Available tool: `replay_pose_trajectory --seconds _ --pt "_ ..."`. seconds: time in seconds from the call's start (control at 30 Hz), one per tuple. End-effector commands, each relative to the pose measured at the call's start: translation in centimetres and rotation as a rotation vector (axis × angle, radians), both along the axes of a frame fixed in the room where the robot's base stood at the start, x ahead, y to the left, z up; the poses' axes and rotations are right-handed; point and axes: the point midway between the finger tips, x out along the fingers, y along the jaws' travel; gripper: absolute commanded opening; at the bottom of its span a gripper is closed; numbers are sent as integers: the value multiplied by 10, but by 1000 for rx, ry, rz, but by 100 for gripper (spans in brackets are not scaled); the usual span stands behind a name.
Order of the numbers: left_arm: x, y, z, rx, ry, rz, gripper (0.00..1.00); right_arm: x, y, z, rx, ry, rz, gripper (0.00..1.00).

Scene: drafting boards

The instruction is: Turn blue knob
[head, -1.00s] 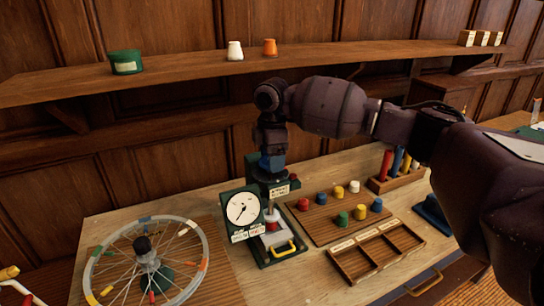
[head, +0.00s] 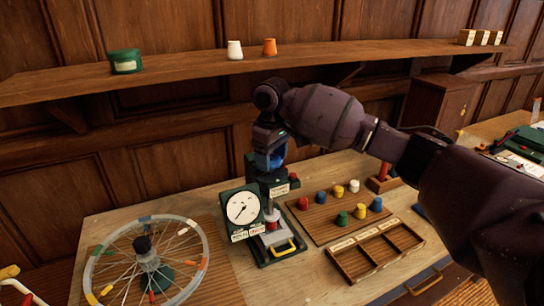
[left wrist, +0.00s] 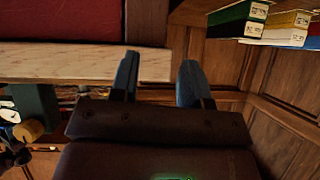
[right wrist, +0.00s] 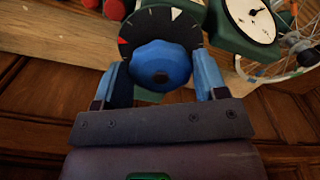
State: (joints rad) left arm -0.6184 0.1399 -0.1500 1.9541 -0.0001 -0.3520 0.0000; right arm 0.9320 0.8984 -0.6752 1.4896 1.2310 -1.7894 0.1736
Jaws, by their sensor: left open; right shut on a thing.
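The blue knob (right wrist: 160,66) sits on a black dial (right wrist: 140,28) with red and white marks, in the right wrist view. My right gripper (right wrist: 163,80) has a finger on each side of the knob and is shut on it. In the head view the right gripper (head: 270,158) is at the top of the green press-like device, and the knob is mostly hidden there. The device's white gauge (head: 242,208) faces forward with a dark needle. My left gripper (left wrist: 155,80) is open and empty in the left wrist view, away from the device.
A spoked wheel (head: 146,262) stands left of the device. A board with several coloured pegs (head: 325,222) and a wooden compartment tray (head: 375,250) lie to the right. A shelf (head: 190,72) with a green tin (head: 125,62) runs behind.

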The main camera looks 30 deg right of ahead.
Motion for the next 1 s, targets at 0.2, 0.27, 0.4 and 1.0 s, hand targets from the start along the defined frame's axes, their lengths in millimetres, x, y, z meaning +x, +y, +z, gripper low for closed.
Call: replay_pose_trajectory --seconds 0.2,0.27,0.4,1.0 --pt "0 0 0 0 0 0 43 0 1 1 2 -2 -204 42" --pt "0 0 0 0 0 0 43 0 2 1 2 -1 -260 42" --pt "0 0 0 0 0 0 43 0 2 1 2 -2 -394 42" --pt "0 0 0 0 0 0 43 1 4 1 4 -2 -964 42"
